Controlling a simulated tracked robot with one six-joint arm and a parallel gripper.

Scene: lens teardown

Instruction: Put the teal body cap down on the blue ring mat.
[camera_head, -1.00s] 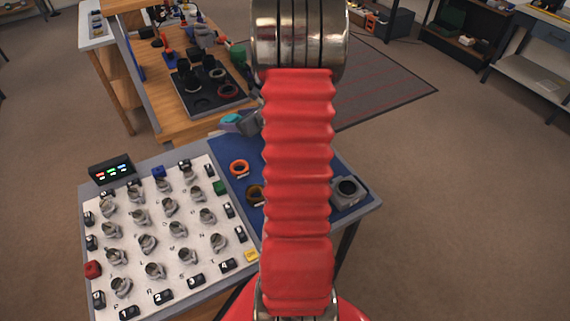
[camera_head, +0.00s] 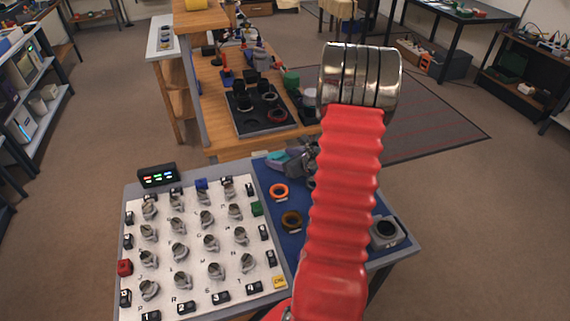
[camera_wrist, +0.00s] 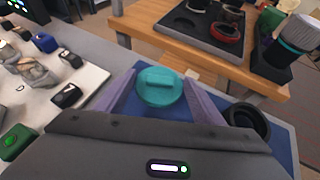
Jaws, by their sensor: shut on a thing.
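The teal body cap (camera_wrist: 158,86) is a round disc with a raised bar across its top. My gripper (camera_wrist: 161,95) has its two purple fingers closed on the cap's sides. In the head view, the gripper (camera_head: 285,160) and a small part of the cap show at the far edge of the blue ring mat (camera_head: 263,180). The mat lies on the right part of the grey table, and blue also shows below the cap in the wrist view. I cannot tell whether the cap touches the mat. My red arm hides the middle of the mat.
An orange ring (camera_head: 279,191) and a brown ring (camera_head: 291,220) lie on the mat. A grey block with a round opening (camera_head: 386,232) stands at its right. A white board (camera_head: 160,270) with several grey parts is at left. A wooden bench (camera_head: 212,115) with a dark tray stands behind.

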